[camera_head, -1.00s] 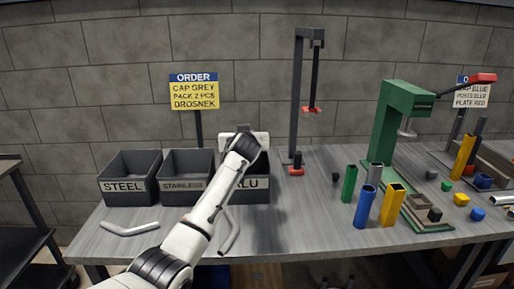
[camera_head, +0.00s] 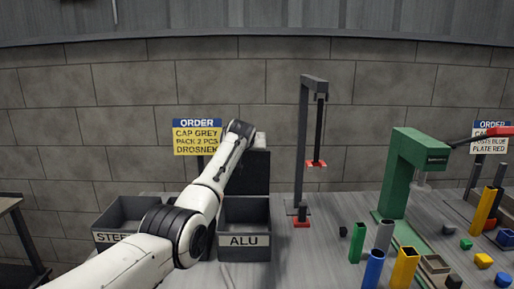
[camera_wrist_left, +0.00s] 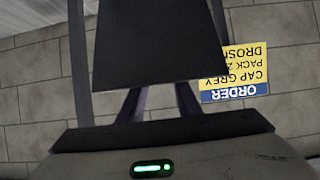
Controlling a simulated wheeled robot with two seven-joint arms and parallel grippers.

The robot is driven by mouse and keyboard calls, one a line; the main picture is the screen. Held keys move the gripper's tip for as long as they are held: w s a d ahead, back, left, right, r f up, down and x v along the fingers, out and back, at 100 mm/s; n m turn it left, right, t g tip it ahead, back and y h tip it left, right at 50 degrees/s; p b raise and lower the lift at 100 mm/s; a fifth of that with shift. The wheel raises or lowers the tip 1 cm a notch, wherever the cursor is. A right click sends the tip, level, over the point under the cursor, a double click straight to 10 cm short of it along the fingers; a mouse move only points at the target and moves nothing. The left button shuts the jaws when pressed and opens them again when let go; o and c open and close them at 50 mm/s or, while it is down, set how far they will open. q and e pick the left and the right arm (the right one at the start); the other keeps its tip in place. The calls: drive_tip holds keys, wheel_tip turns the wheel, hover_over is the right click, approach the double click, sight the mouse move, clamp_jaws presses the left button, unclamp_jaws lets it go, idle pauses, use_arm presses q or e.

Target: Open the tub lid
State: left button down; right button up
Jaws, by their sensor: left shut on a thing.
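The ALU tub (camera_head: 245,241) stands on the bench, its top open and its dark inside showing. A dark flat panel, which looks like its lid (camera_head: 257,172), stands about upright above the tub's back rim. Whether it is joined to the rim is hard to tell. My left gripper (camera_wrist_left: 160,104) is shut on the lid, whose dark face (camera_wrist_left: 160,48) fills the upper middle of the left wrist view. In the head view my arm hides the fingertips and part of the lid. My right gripper is not in view.
The STEEL tub (camera_head: 126,214) stands to the left, with my arm across the space between. An order sign (camera_head: 198,136) is behind the arm. A dark stand with a red-tipped hanging rod (camera_head: 316,163), a green press (camera_head: 396,176) and coloured tubes (camera_head: 374,269) are on the right.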

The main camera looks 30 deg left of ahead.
use_arm(q)
drive_tip(key=shift+w+a+f+g, duration=0.2)
drive_tip(key=shift+w+f+g, duration=0.05)
drive_tip(key=shift+f+g, duration=0.1)
drive_tip(key=shift+w+f, duration=0.1)
drive_tip(key=shift+f, duration=0.05)
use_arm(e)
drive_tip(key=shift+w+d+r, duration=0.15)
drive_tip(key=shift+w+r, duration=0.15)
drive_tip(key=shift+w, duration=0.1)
use_arm(q)
drive_tip(key=shift+f, duration=0.1)
drive_tip(key=c, duration=1.3)
unclamp_jaws()
drive_tip(key=shift+r, duration=0.25)
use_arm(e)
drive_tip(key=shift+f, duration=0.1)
